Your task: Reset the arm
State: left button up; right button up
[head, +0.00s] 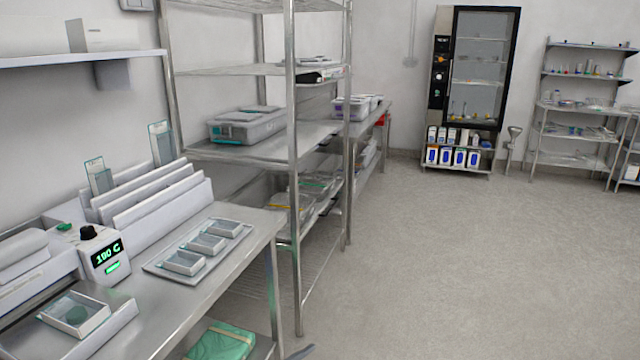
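Neither of my arms can be made out in the head view, and neither gripper is in view. Nothing is seen held. A small grey-blue piece (301,351) shows at the bottom edge beside the table leg; I cannot tell what it is.
A steel table (215,277) at left bears a tray (156,267) of small dishes and a device (104,256) reading about 100 C. A wire shelf rack (293,180) stands behind it. A glass-door cabinet (478,75) is at the back. The floor (450,270) at right is clear.

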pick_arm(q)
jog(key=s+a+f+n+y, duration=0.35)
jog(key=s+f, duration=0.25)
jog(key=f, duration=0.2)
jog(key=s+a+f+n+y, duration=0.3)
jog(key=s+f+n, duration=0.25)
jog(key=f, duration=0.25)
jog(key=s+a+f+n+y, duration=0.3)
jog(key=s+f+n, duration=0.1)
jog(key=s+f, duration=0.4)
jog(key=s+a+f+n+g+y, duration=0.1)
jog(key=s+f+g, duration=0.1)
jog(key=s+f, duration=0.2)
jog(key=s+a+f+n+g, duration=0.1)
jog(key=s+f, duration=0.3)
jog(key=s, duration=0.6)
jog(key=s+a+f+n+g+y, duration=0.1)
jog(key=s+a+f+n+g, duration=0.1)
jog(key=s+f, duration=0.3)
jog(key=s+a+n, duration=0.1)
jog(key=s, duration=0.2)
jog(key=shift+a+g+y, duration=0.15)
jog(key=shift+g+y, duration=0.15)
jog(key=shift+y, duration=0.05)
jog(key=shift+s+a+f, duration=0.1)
